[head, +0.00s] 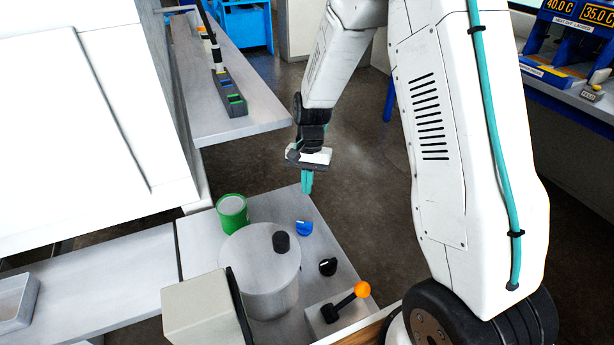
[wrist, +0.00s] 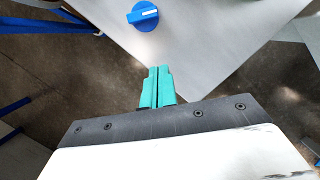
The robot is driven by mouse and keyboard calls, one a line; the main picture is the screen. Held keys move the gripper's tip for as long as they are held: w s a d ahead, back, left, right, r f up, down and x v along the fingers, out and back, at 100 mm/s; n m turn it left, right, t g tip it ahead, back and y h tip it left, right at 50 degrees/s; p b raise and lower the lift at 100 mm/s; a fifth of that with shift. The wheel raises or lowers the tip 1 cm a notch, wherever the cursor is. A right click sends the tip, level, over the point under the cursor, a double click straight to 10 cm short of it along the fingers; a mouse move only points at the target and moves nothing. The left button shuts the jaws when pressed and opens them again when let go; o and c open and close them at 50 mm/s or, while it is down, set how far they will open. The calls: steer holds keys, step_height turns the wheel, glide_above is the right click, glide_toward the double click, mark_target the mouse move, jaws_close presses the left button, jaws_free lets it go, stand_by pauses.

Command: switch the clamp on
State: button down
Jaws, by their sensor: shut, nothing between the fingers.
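A blue knob (head: 304,228) with a white mark sits on the grey bench top (head: 290,205), and it also shows at the top of the wrist view (wrist: 143,16). No label shows which of these belongs to the clamp. My gripper (head: 307,186) hangs above the far end of the bench, apart from the blue knob. Its teal fingers (wrist: 157,86) are together and empty.
A grey drum (head: 262,270) with a black cap (head: 281,242) stands left of the knobs. A green can (head: 232,213) is behind it, and a grey box (head: 198,310) is in front. A side shelf (head: 235,120) holds a tray of coloured items.

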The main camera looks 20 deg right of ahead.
mark_target(304, 227)
steer(key=x, duration=0.5)
steer(key=shift+s+a, duration=0.9)
steer(key=shift+s, duration=0.25)
steer(key=shift+s+a, duration=0.3)
steer(key=shift+s, duration=0.1)
